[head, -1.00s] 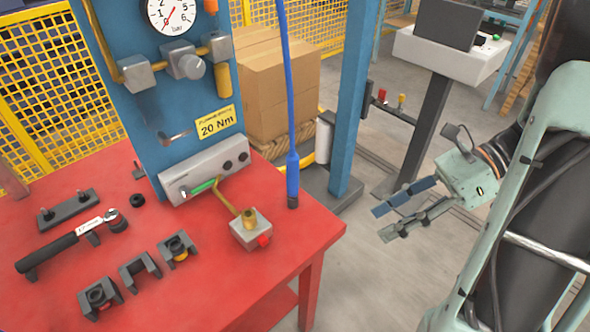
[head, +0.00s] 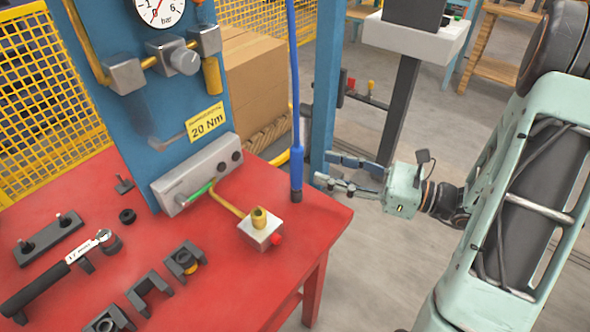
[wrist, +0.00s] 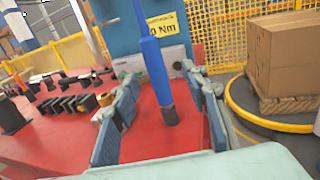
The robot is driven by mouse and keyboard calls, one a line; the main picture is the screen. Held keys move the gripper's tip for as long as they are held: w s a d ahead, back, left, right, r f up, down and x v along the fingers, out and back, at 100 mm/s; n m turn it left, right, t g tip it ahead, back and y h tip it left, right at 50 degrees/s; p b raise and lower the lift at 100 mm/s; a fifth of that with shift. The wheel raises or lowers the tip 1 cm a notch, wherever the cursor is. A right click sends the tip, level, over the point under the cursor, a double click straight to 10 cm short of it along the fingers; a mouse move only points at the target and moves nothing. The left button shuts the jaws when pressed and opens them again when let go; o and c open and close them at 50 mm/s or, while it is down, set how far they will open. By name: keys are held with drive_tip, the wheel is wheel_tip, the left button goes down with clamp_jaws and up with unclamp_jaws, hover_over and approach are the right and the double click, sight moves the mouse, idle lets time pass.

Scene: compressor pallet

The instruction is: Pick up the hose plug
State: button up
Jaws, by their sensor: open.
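The hose plug (head: 296,172) is a blue sleeve with a dark tip, hanging upright at the end of a thin blue hose over the right part of the red table. It also shows in the wrist view (wrist: 154,62), lined up between my two fingers. My gripper (head: 324,167) is open and empty, just to the right of the plug in the head view, with its fingers pointing at it. A visible gap separates the fingertips from the plug in the head view.
A blue post (head: 324,90) stands close behind the fingertips. A small block with a brass fitting (head: 260,228) and a red knob sits on the red table (head: 235,280) near the plug. A torque wrench (head: 65,270) and several black holders lie farther left.

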sight(296, 160)
drive_tip(key=x, duration=0.4)
drive_tip(key=s+x, duration=0.1)
drive_tip(key=x, duration=0.2)
drive_tip(key=shift+w+a+r, duration=0.1)
drive_tip(key=shift+a+r, duration=0.2)
drive_tip(key=shift+w+a, duration=0.2)
drive_tip(key=shift+a, duration=0.15)
clamp_jaws()
